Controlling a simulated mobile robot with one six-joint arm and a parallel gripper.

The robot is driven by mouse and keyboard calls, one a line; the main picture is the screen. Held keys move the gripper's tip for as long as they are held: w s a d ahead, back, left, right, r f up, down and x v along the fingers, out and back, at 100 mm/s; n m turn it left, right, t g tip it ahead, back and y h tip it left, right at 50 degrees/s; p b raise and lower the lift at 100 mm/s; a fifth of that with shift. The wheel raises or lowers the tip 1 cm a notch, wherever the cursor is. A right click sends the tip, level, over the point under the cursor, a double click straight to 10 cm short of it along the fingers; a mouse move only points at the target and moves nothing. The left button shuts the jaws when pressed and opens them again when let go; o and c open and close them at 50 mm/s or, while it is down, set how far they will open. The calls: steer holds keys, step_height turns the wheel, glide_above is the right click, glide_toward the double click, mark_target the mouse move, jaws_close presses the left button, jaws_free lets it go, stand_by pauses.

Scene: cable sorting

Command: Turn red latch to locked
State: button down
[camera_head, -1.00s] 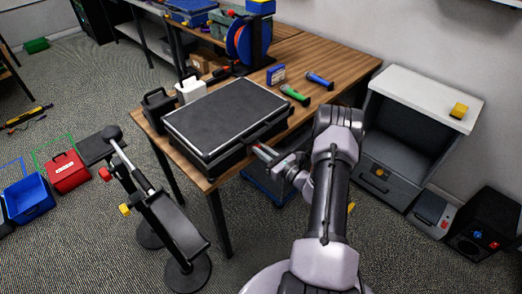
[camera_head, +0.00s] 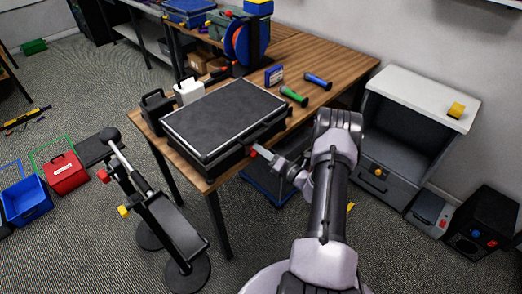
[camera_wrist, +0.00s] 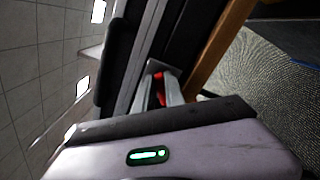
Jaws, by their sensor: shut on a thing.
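A black case (camera_head: 225,112) with a silver edge lies closed on the wooden table in the head view. The red latch (camera_head: 253,153) is a small red piece on the case's front side, beside the handle. In the wrist view the red latch (camera_wrist: 159,90) shows between my fingers, partly hidden by them. My gripper (camera_head: 262,155) reaches the case front from the right and is shut on the latch. The gripper also shows in the wrist view (camera_wrist: 160,76). The latch's exact angle is hard to tell.
The table (camera_head: 313,65) also holds a green-handled tool (camera_head: 294,96), a blue-handled tool (camera_head: 318,81) and a cable reel (camera_head: 243,45). A black stand (camera_head: 165,215) is on the floor at left, and a grey cabinet (camera_head: 405,130) at right.

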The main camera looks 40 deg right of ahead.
steer(key=shift+f+m, duration=0.25)
steer(key=shift+m, duration=1.55)
steer(key=shift+f+m, duration=0.2)
steer(key=shift+m, duration=1.6)
steer(key=c, duration=1.4)
jaws_free()
steer(key=shift+d, duration=0.1)
steer(key=s+d+p, duration=0.1)
steer(key=s+p, duration=0.2)
steer(key=s, duration=1.4)
steer(key=shift+s+d+p, duration=0.15)
steer(key=shift+s+p, duration=0.05)
steer(key=shift+p, duration=0.1)
